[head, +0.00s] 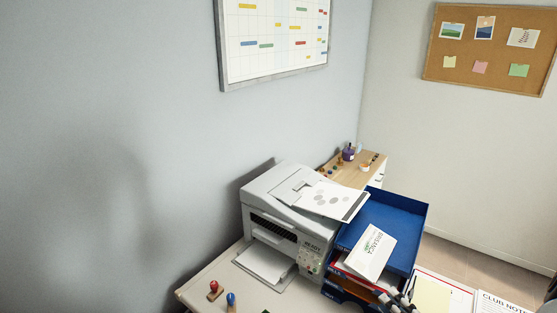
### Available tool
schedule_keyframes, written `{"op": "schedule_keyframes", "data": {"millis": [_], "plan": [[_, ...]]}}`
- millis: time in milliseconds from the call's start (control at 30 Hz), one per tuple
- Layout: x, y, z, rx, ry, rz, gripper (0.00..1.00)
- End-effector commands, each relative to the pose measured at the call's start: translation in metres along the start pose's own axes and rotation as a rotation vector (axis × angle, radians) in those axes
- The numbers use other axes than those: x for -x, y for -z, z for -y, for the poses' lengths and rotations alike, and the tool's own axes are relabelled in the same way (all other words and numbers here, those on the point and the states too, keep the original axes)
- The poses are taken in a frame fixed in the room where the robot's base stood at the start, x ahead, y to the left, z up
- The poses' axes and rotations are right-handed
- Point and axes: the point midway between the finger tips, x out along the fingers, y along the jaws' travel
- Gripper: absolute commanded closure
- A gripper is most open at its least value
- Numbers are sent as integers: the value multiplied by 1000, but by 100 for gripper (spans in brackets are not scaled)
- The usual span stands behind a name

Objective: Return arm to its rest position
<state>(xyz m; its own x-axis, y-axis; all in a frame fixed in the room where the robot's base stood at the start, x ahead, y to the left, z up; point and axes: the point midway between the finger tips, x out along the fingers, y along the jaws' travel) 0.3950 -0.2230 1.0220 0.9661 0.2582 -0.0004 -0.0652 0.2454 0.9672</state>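My gripper (398,301) shows only in part at the bottom edge of the head view, right of centre. Its dark and grey finger parts are in front of the lower right of the blue letter tray stack (398,205). The rest of it is cut off by the frame, and I cannot tell if its fingers are open or shut. A white printed booklet (369,252) lies tilted at the front of the tray stack, above and left of my gripper.
A white printer (285,200) stands left of the trays, with a printed sheet (325,199) on top. Two stamps, red (214,288) and blue (231,300), stand on the desk (205,280). Papers (445,290) lie at lower right. A wall planner (272,45) and corkboard (490,45) hang behind.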

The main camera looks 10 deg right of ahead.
Motion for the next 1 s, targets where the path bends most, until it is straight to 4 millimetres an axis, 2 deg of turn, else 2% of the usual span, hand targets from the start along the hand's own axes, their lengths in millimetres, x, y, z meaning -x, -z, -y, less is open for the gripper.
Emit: {"op": "schedule_keyframes", "data": {"millis": [33, 167, 267, 367, 500, 633, 767, 933, 967, 1000], "plan": [[-8, 9, -15, 60, -13, -62, 71], [-27, 43, -52, 234, -55, -248, 71], [-38, 79, -84, 417, -107, -429, 71], [-40, 126, -119, 658, -192, -653, 71], [-21, 189, -155, 1041, -354, -971, 71], [10, 229, -173, 1410, -543, -1235, 71], [42, 247, -183, 1789, -764, -1465, 71], [72, 243, -193, 2302, -1095, -1702, 71], [76, 240, -195, -2344, 1131, 1699, 71], [79, 236, -199, -2249, 1108, 1589, 71]]}}
